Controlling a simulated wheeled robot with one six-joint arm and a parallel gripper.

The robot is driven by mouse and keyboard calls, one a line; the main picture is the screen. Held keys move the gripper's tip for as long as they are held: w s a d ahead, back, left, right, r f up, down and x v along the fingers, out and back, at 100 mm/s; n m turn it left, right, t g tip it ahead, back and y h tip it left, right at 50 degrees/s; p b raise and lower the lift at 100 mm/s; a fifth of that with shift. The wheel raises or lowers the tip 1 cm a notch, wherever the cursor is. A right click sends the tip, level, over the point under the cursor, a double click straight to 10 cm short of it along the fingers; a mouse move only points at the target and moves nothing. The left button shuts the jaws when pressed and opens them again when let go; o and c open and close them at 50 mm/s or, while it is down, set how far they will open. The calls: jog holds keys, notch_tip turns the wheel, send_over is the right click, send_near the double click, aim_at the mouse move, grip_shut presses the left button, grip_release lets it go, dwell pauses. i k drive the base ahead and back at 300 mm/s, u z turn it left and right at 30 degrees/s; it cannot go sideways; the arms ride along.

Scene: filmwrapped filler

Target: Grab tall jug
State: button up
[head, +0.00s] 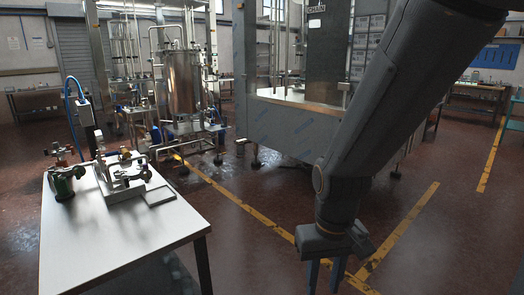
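I cannot make out a tall jug in the head view. My gripper (326,276) points down at the bottom, right of centre, below my dark arm. Its two blue fingers stand apart with floor showing between them, and their tips are at or beyond the lower picture edge. I see nothing between the visible parts of the fingers. It hangs over the floor, to the right of the white table and apart from it.
A steel tank (183,82) and a large grey machine (295,128) stand behind. A workbench (475,95) is at far right. Open floor with yellow lines lies between.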

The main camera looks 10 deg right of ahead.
aim_at(241, 150)
jog(key=z, duration=0.05)
jog(key=i, duration=4.5)
jog(key=u, duration=1.05)
jog(key=i, duration=3.35)
jog(key=z, duration=1.05)
